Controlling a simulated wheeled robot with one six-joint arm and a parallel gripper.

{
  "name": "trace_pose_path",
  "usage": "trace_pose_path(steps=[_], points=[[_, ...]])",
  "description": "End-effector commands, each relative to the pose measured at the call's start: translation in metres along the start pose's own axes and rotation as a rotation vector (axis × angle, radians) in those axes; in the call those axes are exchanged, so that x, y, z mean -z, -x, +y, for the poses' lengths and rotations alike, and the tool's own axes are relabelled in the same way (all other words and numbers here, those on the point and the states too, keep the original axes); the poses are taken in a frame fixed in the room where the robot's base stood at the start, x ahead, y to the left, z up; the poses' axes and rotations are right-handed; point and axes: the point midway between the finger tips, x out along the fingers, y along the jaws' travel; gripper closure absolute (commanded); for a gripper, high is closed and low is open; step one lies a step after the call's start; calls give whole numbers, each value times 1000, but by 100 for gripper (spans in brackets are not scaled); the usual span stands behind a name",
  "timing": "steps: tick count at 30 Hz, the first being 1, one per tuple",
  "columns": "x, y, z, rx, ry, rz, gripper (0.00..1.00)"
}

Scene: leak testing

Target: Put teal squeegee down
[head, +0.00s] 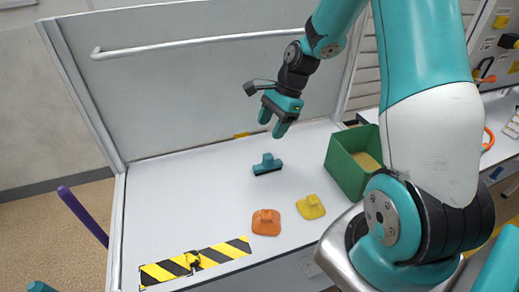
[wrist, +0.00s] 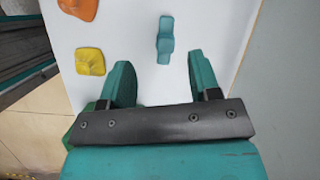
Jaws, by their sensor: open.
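An orange piece (head: 266,222) and a yellow piece (head: 311,207) lie at the table's front. A green bin (head: 348,165) stands to the right. Black and yellow striped tape (head: 215,256) marks the front edge. A panel with a rail (head: 200,42) closes the back. The table's left is clear.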

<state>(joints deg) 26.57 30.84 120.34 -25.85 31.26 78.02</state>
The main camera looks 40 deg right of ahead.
Motion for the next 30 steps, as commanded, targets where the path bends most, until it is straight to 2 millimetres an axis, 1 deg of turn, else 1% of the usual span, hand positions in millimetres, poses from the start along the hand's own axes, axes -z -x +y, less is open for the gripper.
trace_pose_path(steps=[1,2,3,5,6,8,9,12,15,18,21,30], points=[[-36,11,4,-6,176,4,43],[-58,17,8,-11,297,5,43],[-88,24,18,-22,474,4,43],[-132,35,39,-37,758,-2,43],[-159,41,57,-46,947,-8,43],[-192,50,85,-57,1219,-20,43],[-210,54,105,-63,1390,-29,43],[-240,64,150,-70,1755,-53,43],[-255,69,183,-72,2011,-74,43],[-260,72,200,-73,2151,-87,43],[-261,72,206,-74,2199,-93,43],[-261,72,206,-72,2198,-92,43]])
